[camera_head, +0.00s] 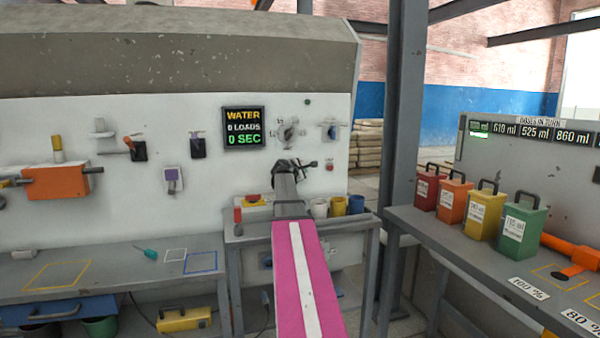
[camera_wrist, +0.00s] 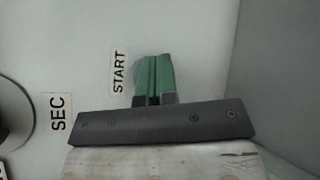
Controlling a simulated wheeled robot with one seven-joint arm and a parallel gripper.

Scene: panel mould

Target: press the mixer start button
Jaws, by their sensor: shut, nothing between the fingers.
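My gripper (camera_wrist: 158,60) is shut, its two green fingers side by side with nothing between them. In the wrist view the fingertips are over a pale round part (camera_wrist: 137,70) beside the START label (camera_wrist: 119,72) on the white panel. Most of that round part is hidden behind the fingers. I cannot tell whether the tips touch it. In the head view my dark gripper (camera_head: 289,165) is at the white panel (camera_head: 240,165), just below a round dial (camera_head: 290,132). My own wrist hides the button there.
The SEC label (camera_wrist: 59,113) and part of a round knob (camera_wrist: 12,115) are at the wrist view's left. The display (camera_head: 244,128) reads WATER, 0 LOADS, 0 SEC. Several cups (camera_head: 338,206) stand on a bench below. A grey post (camera_head: 403,120) stands right of the panel.

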